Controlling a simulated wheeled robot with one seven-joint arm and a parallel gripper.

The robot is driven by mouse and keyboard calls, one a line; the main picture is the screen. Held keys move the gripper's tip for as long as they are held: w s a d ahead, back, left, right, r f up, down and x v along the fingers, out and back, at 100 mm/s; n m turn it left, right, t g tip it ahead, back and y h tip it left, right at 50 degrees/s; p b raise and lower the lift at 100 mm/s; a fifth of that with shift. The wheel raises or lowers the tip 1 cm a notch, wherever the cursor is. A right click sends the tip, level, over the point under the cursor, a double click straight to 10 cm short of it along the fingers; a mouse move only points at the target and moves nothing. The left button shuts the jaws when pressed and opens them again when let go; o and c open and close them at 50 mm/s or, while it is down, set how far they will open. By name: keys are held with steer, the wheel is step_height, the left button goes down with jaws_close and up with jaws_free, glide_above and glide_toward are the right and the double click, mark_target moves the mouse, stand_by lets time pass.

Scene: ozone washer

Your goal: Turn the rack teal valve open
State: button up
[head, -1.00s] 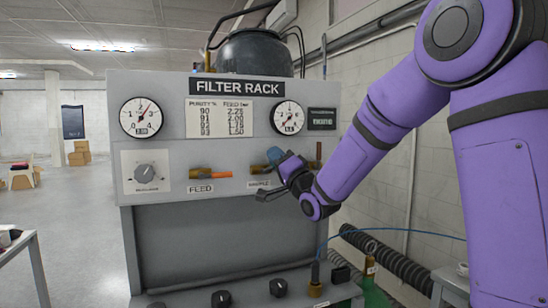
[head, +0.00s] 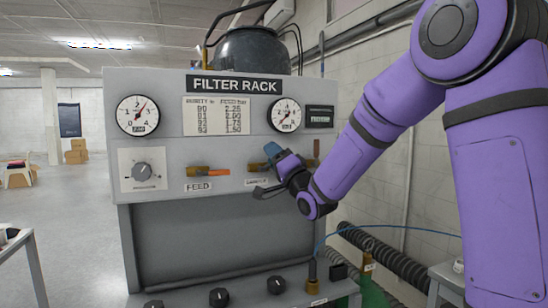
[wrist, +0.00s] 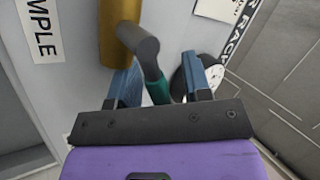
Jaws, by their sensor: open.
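The teal valve shows in the wrist view as a grey lever with a teal grip (wrist: 157,91), next to a brass body (wrist: 118,35) on the rack panel. My gripper (wrist: 160,72) is open, with its blue fingers on either side of the lever and teal grip. I cannot tell whether either finger touches it. In the head view my gripper (head: 274,156) is at the panel, right of the orange-handled FEED valve (head: 208,170). There it covers most of the teal valve, and only a brass part (head: 258,168) shows at its left.
The grey filter rack (head: 160,88) carries two gauges (head: 138,115), a regulator knob (head: 143,170) and a row of black knobs (head: 219,297) on its lower ledge. Another brass valve part (head: 316,150) stands just right of my gripper. Open floor lies at the left.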

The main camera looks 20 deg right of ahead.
steer(key=v, duration=1)
steer(key=shift+s+f, duration=0.2)
steer(key=shift+s, duration=0.15)
steer(key=shift+d, duration=0.15)
